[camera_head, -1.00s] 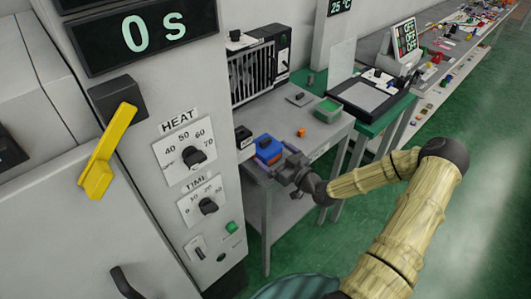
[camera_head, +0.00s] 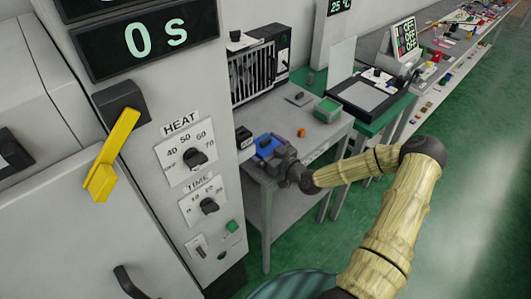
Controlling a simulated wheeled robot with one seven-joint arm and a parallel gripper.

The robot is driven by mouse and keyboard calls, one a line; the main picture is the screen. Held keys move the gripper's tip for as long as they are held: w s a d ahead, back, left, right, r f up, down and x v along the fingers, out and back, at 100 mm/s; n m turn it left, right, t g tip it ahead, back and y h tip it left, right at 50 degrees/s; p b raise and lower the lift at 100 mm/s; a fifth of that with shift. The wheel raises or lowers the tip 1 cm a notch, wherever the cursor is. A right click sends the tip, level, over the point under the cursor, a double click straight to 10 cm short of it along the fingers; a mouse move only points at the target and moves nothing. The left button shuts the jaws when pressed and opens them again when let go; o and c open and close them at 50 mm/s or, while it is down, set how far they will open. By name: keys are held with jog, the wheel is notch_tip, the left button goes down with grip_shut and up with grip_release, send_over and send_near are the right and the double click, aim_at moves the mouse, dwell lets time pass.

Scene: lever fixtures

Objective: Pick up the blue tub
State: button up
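The blue tub (camera_head: 265,142) stands on the grey table (camera_head: 312,132) beside the tall machine. My gripper (camera_head: 276,154) is at the tub's near right side and overlaps it in the picture. The gripper covers the tub's lower right part. The fingers are small and dark here, so I cannot tell whether they are open or shut, or whether they touch the tub.
The tall machine (camera_head: 160,190) with dials and a yellow lever (camera_head: 110,155) stands close on the left. A green tub (camera_head: 327,109) and a small orange piece (camera_head: 301,132) are on the same table. A grilled box (camera_head: 253,72) stands behind. Green floor (camera_head: 460,190) is open at right.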

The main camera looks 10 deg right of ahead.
jog(key=c, duration=1.8)
jog(key=shift+o, duration=0.2)
jog(key=shift+r, duration=0.25)
jog(key=b+v, duration=0.3)
jog(key=v, duration=1.5)
jog(key=shift+r, duration=0.1)
